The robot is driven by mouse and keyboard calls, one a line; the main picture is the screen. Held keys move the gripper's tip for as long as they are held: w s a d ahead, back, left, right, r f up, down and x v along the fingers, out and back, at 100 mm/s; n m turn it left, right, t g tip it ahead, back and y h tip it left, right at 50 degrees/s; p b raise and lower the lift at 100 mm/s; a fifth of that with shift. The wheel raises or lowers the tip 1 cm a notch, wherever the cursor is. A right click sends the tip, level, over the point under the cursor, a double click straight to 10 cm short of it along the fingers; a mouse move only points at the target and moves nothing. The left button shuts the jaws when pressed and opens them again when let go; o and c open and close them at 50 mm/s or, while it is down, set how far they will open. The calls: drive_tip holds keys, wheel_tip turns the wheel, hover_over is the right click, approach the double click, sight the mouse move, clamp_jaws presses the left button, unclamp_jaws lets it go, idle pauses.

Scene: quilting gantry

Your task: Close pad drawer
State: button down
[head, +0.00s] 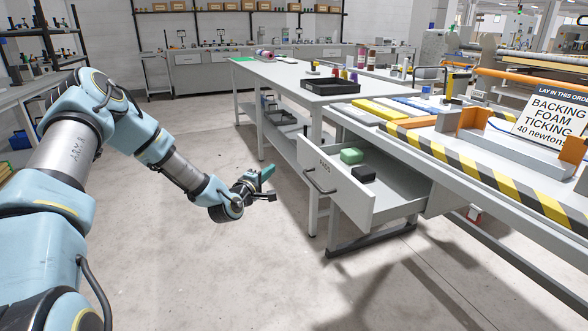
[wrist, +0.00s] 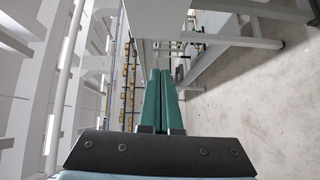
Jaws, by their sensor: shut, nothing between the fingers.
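The pad drawer (head: 343,195) is a light grey drawer, pulled open toward the left from under the workbench. Its front carries the label "PADS" and a dark bar handle (head: 319,181). A green block (head: 352,156) and a black block (head: 362,174) lie inside it. My gripper (head: 268,172) is in the air left of the drawer front, apart from it, with nothing held. In the wrist view its two green fingers (wrist: 159,95) lie together.
The workbench (head: 480,158) with a yellow-and-black striped edge stands above the drawer. A table (head: 285,80) with a black tray (head: 330,86) stands behind. The floor (head: 225,265) around my gripper is clear.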

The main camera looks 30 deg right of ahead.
drive_tip(key=p, duration=0.2)
approach(299, 152)
drive_tip(key=w+a+x, duration=0.1)
drive_tip(key=x, duration=0.4)
drive_tip(key=shift+s+d+n, duration=0.3)
drive_tip(key=shift+s+d, duration=0.05)
drive_tip(key=shift+d, duration=0.45)
drive_tip(key=shift+d, duration=0.15)
